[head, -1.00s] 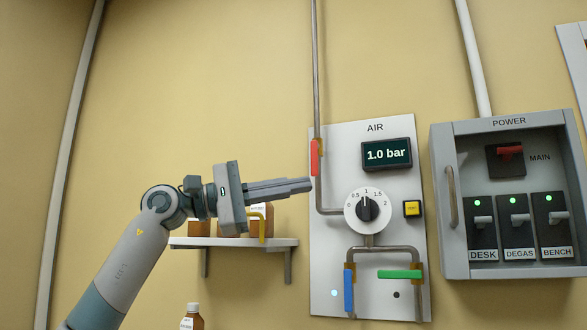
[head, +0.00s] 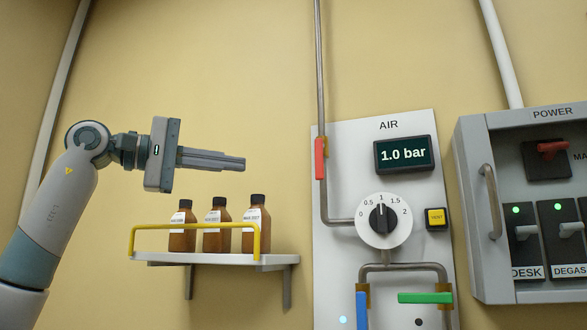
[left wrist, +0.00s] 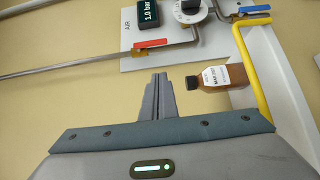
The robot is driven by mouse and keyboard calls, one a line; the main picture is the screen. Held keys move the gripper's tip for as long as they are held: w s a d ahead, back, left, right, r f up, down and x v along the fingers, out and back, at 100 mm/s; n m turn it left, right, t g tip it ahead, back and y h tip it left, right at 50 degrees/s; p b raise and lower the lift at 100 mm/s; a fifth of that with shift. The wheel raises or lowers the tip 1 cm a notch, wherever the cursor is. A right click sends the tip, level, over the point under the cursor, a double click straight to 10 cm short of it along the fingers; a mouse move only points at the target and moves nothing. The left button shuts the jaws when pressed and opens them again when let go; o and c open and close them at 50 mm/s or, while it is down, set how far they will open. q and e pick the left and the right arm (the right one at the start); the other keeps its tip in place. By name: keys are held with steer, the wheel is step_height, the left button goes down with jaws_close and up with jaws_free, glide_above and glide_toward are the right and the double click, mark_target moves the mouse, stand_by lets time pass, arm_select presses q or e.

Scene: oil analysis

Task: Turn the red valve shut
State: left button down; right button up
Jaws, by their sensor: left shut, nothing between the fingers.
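The red valve handle (head: 320,158) is on the steel pipe at the upper left of the white AIR panel (head: 345,290). In the head view it stands upright, in line with the vertical pipe (head: 320,70). It also shows in the left wrist view (left wrist: 150,43), lying along its pipe. My left gripper (head: 244,163) is shut and empty, to the left of the valve and apart from it, above the bottle shelf. Its closed fingers also show in the left wrist view (left wrist: 158,78). My right gripper is not in view.
Several fittings share the panel: display (head: 402,154) reading 1.0 bar, dial (head: 383,220), yellow button (head: 435,219), blue handle (head: 362,308) and green handle (head: 425,298). Brown bottles (head: 217,230) stand on a shelf with a yellow rail (head: 257,245). A power box (head: 468,220) is at right.

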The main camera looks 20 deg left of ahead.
arm_select(q)
steer(key=shift+w, duration=0.1)
steer(key=p, duration=0.5)
glide_toward(320, 160)
steer(key=w+d+f, duration=0.1)
steer(key=w+d, duration=0.1)
steer(key=w, duration=0.3)
steer(key=shift+w+d+f+p, duration=0.15)
steer(key=shift+d+f+p, duration=0.15)
steer(key=shift+d+f, duration=0.1)
steer(key=shift+d+b, duration=0.1)
steer(key=shift+b, duration=0.4)
